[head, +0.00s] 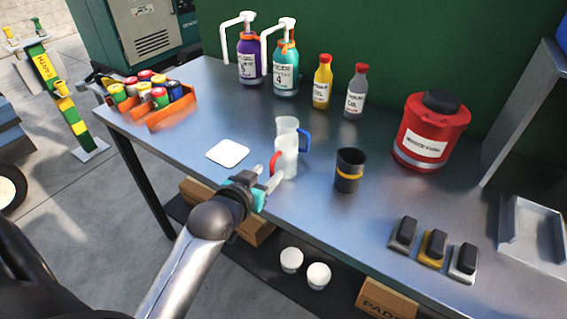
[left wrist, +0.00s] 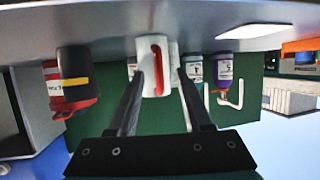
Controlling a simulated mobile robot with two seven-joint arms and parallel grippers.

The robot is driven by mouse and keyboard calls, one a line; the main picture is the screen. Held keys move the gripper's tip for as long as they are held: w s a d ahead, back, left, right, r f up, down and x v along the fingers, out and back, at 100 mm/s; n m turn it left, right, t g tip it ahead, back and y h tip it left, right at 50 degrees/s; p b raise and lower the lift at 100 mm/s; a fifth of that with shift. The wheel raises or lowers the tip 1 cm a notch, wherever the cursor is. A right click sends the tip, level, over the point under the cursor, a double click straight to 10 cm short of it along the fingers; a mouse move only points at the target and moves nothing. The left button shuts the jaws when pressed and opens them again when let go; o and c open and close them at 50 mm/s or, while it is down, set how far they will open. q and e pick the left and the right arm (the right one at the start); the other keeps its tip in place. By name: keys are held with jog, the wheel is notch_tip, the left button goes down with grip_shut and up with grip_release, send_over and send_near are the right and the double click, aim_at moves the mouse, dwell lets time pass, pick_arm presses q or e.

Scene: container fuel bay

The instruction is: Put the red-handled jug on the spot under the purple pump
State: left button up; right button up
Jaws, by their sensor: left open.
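The red-handled jug (head: 287,160) is pale and stands upright on the metal bench, its red handle on the left side. It also shows in the left wrist view (left wrist: 148,72), with its handle between the finger lines. My left gripper (head: 267,178) is open, with its fingertips close to the handle side; contact cannot be told. The purple pump bottle (head: 249,62) stands at the back left, its white spout pointing left. A white square pad (head: 228,153) lies bare on the bench in front of it, left of the jug. My right gripper is not in view.
A blue-handled jug (head: 288,125) stands just behind the red-handled one. A dark cup with a yellow band (head: 349,171) is to the right. A teal pump bottle (head: 286,75) stands beside the purple one. An orange can tray (head: 170,114) is at left. Bench around the pad is clear.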

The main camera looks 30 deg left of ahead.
aim_at(271, 172)
pick_arm(q)
jog(key=shift+b+x, duration=0.35)
jog(key=shift+x, duration=1.4)
jog(key=shift+f, duration=0.2)
jog(key=shift+c, duration=0.4)
jog(key=shift+s, duration=0.1)
grip_shut()
